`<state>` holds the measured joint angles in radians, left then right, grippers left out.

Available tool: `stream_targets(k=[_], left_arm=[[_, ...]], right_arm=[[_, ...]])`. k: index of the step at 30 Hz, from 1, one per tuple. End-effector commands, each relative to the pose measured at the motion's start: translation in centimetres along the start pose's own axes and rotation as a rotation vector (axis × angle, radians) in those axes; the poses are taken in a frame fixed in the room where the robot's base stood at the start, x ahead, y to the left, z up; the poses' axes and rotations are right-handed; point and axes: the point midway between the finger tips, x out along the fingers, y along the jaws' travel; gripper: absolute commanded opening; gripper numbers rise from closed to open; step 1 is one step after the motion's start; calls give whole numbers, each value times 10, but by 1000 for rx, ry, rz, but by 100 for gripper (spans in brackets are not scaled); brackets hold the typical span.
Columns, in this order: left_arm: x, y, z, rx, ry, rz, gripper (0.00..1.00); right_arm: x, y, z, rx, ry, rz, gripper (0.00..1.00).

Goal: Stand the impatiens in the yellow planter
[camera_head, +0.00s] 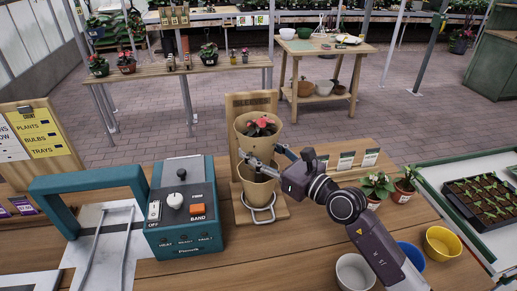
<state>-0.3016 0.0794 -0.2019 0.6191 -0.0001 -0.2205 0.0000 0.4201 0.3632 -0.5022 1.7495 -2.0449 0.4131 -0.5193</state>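A plant with red flowers (261,125) sits in the upper of two tan, tapered pots or sleeves (246,142) at a wooden stand. The lower tan one (257,192) is directly below it. My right gripper (266,155) reaches in from the right, its fingers spread at the front and right side of the upper tan pot. I cannot tell whether they press on it. The yellow planter (443,243) stands at the right of the near table and looks empty. No label shows which plant is the impatiens. My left gripper is not in view.
A teal machine (185,206) with a raised handle stands left of the stand. Two potted plants (378,187) stand to the right. A white pot (354,272) and a blue pot (411,256) flank my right forearm. A seedling tray (485,200) lies far right.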

Motion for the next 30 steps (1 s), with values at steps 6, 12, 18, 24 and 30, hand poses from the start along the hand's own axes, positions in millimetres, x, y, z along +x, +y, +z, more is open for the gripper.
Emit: stream_targets(k=[6,12,18,24,30], left_arm=[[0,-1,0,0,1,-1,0],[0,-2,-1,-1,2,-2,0],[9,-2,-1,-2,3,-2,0],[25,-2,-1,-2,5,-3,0],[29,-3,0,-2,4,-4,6]], right_arm=[[0,0,0,0,2,0,65],[0,0,0,0,1,0,65],[-14,0,-3,0,2,0,65],[-50,-2,-6,-2,2,0,65],[-74,-3,-3,0,3,0,65]])
